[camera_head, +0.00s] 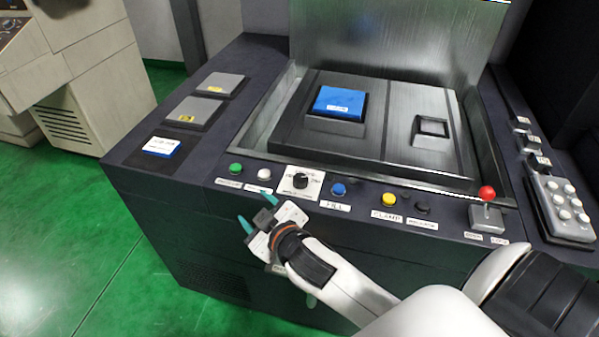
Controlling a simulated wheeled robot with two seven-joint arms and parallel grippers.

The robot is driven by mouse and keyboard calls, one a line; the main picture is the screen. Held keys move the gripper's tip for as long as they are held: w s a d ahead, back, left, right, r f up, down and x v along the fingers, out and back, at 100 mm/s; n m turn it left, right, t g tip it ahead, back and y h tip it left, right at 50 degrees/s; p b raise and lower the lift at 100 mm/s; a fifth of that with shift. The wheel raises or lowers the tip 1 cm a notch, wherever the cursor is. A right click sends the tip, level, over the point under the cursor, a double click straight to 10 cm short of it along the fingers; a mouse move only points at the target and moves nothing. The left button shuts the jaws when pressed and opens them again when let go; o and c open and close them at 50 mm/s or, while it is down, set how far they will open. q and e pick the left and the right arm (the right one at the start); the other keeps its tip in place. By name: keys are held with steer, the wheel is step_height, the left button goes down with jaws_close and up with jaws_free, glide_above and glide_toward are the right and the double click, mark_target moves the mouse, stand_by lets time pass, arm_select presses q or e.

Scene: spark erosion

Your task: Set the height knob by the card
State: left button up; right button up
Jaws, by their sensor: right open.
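A black knob (300,180) sits on a white plate with dark markings on the machine's front panel. The markings are too small to read, and I cannot tell the knob's setting for sure. A small blue and white card (161,147) lies on a dark patch at the panel's left end; its print is not legible. My right gripper (256,213) comes in from the lower right. Its teal fingertips are apart and empty, in front of the panel edge, to the left of and below the knob, not touching it. My left gripper is not in view.
A green button (235,169) and a white button (264,174) are left of the knob. Blue (338,189) and yellow (389,199) buttons and a red-topped lever (487,193) are right. Behind is a tank with a blue block (339,101). Green floor is free at left.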

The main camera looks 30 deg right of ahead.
steer(key=w+a+r+n+t+y, duration=0.2)
steer(key=w+a+r+n+y, duration=0.1)
steer(key=a+r+n+y, duration=0.25)
steer(key=w+a+r+n+t+y, duration=0.25)
steer(key=r+n+y, duration=0.3)
steer(key=r, duration=0.35)
steer(key=s+a+r+n+g+y, duration=0.25)
steer(key=a+n+g+y, duration=0.45)
steer(key=n, duration=0.5)
steer(key=n+g+h, duration=0.9)
steer(key=g+h, duration=0.3)
steer(key=h, duration=0.6)
glide_above(301, 177)
step_height(301, 177, down, 8)
step_height(301, 177, down, 11)
steer(key=shift+a+f+p, duration=0.1)
steer(key=shift+p, duration=1)
